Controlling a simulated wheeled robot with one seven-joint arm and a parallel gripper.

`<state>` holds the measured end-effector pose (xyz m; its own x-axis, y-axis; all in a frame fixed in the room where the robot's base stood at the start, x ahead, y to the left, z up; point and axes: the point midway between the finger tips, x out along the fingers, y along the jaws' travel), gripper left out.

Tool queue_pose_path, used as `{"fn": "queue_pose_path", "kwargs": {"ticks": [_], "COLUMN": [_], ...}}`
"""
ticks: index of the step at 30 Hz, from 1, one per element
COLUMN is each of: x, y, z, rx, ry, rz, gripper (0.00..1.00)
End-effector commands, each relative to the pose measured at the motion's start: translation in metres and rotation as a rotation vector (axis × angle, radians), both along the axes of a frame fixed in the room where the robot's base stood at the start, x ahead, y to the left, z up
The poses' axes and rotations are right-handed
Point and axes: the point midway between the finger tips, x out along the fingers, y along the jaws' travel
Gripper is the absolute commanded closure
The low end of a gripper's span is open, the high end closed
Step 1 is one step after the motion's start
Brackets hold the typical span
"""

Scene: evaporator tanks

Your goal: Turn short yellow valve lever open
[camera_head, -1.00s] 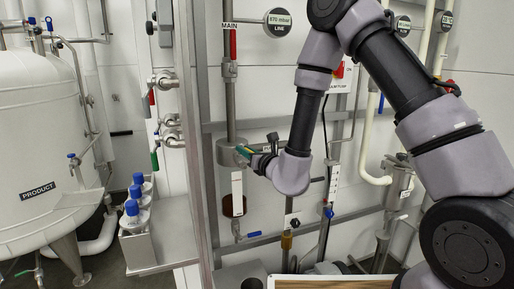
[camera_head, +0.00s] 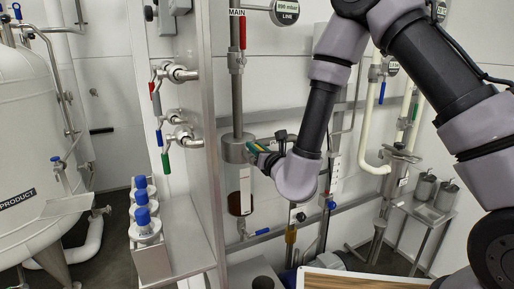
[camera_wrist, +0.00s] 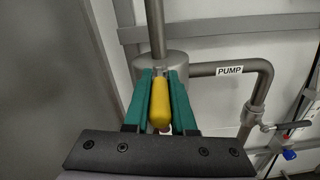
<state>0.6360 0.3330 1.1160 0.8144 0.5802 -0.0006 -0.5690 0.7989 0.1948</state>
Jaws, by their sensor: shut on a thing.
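The short yellow valve lever (camera_wrist: 160,103) sits between the two green fingers of my gripper (camera_wrist: 160,100) in the wrist view. Its rounded end points toward the wrist camera, and its far end meets a grey metal cylinder (camera_wrist: 164,59) on a vertical pipe. My gripper is shut on the lever. In the head view my gripper (camera_head: 258,149) is at the right side of the same cylinder (camera_head: 237,147), below the MAIN label. The lever is mostly hidden there by my gripper and wrist.
A pipe labelled PUMP (camera_wrist: 229,71) runs right from the cylinder. A blue-handled valve (camera_head: 256,233) is below my gripper. A metal frame post (camera_head: 208,130) stands to the left. Blue-capped bottles (camera_head: 144,222) and the PRODUCT tank (camera_head: 25,140) are farther left.

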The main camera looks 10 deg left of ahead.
Motion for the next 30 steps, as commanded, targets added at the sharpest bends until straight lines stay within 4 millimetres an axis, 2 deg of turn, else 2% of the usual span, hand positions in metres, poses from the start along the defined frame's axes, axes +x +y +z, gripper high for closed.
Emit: {"fn": "queue_pose_path", "kwargs": {"ticks": [1,2,3,4,16,24,30], "x": [0.000,0.000,0.000,0.000,-0.005,-0.040,-0.058], "y": [0.000,0.000,0.000,0.000,-0.003,-0.028,-0.041], "z": [0.000,0.000,0.000,0.000,0.000,0.000,0.000], "rx": [0.001,0.001,0.001,0.001,0.000,-0.001,0.000], "ry": [0.001,0.000,0.000,0.000,0.001,0.001,0.000], "rz": [-0.001,-0.001,-0.001,-0.001,0.001,0.002,0.000], "gripper": [1.00,0.72,0.57,0.47,0.47,0.47,0.47]}}
